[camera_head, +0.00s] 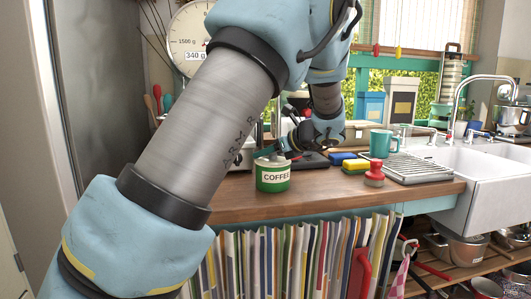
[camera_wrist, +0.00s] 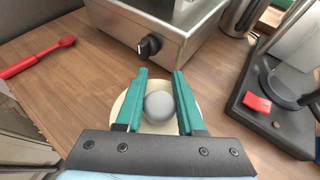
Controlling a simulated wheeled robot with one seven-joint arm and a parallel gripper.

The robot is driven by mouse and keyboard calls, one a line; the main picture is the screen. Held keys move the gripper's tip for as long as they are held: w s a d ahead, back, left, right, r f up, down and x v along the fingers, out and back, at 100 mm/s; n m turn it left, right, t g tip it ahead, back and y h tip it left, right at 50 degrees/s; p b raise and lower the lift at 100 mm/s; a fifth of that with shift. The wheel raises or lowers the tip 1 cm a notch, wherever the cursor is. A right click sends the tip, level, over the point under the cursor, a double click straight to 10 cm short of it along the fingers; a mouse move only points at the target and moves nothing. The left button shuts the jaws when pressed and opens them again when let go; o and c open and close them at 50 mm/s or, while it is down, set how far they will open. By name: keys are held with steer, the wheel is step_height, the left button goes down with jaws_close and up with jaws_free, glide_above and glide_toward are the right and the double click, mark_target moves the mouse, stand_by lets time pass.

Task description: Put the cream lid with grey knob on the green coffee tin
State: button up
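The green coffee tin (camera_head: 273,180), with a white COFFEE label, stands upright near the counter's front edge in the head view. My gripper (camera_wrist: 160,78) has teal fingers on both sides of the round grey knob (camera_wrist: 159,106), seemingly touching it. The cream lid (camera_wrist: 122,105) shows as a pale disc under the fingers in the wrist view. In the head view my gripper (camera_head: 278,151) is right at the tin's top. The tin is hidden in the wrist view, apparently below the lid. I cannot tell whether the lid rests on the rim or hovers just above it.
A metal appliance with a black knob (camera_wrist: 149,46) stands close beyond the gripper. A red utensil (camera_wrist: 38,58) lies at left. A red-knobbed item (camera_head: 374,174), sponges (camera_head: 355,165), a teal mug (camera_head: 382,143) and a drying rack (camera_head: 415,168) stand to the tin's right.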

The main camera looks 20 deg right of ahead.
steer(key=o, duration=0.5)
steer(key=shift+s, duration=0.1)
steer(key=b+v, duration=0.1)
steer(key=v, duration=0.9)
steer(key=shift+s+d+r, duration=0.1)
steer(key=shift+s+d, duration=0.1)
steer(key=shift+s, duration=0.05)
stand_by(0.3)
